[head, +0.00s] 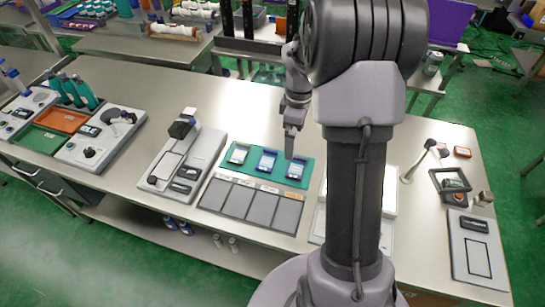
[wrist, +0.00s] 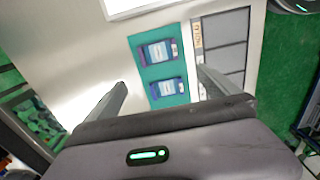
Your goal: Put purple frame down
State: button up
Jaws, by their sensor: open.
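The purple frame (wrist: 157,53) lies flat on the teal mat (wrist: 144,76), around a pale card or screen. It is the rightmost of the mat's three framed pieces in the head view (head: 297,168). A blue-framed piece (wrist: 167,89) lies beside it, apart from it. My gripper (wrist: 162,80) is open, with nothing between its fingers. In the head view my gripper (head: 290,152) hangs above the mat's right part, close behind the purple frame.
A tray of grey panels (head: 250,202) lies in front of the mat. A grey device with a black head (head: 183,160) stands left. A white-topped unit (head: 390,190) is partly hidden by my arm. A lamp stand (head: 420,160) and dark square frame (head: 450,183) stand right. Bare table lies behind the mat.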

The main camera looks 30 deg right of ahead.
jog(key=s+a+r+m+t, duration=0.3)
jog(key=s+a+r+m, duration=0.15)
jog(key=a+r, duration=0.85)
jog(key=s+a+r+m+t+y, duration=0.2)
jog(key=s+a+r+m, duration=0.2)
jog(key=s+a+m, duration=0.4)
jog(key=s+a, duration=0.4)
jog(key=s, duration=0.2)
jog(key=shift+t, duration=0.4)
